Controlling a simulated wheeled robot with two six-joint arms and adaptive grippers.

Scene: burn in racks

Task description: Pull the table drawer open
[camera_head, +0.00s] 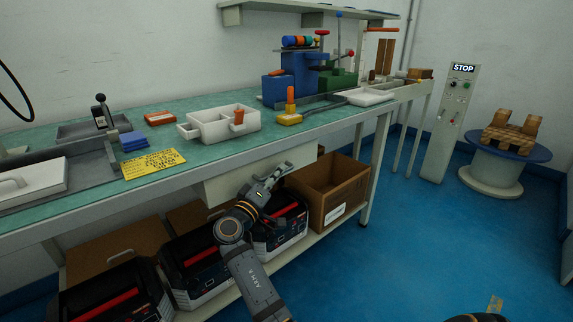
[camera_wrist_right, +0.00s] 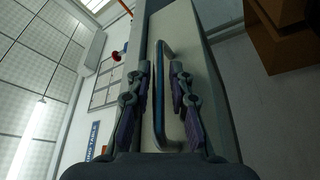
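The table drawer (camera_head: 222,184) is a pale beige box front under the edge of the green-topped table (camera_head: 215,140). It looks closed or nearly so, but I cannot tell exactly. My right gripper (camera_head: 270,180) is in front of the drawer and covers part of it. In the right wrist view the drawer front (camera_wrist_right: 193,45) fills the middle, with a long grey bar handle (camera_wrist_right: 160,100). My right gripper (camera_wrist_right: 160,88) is open there, with one finger on each side of the handle and gaps to it. My left gripper is not in view.
Below the drawer, a shelf holds black cases (camera_head: 200,262) with red handles and an open cardboard box (camera_head: 328,190). A white divided tray (camera_head: 222,125) and a yellow label (camera_head: 152,163) lie on the table.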

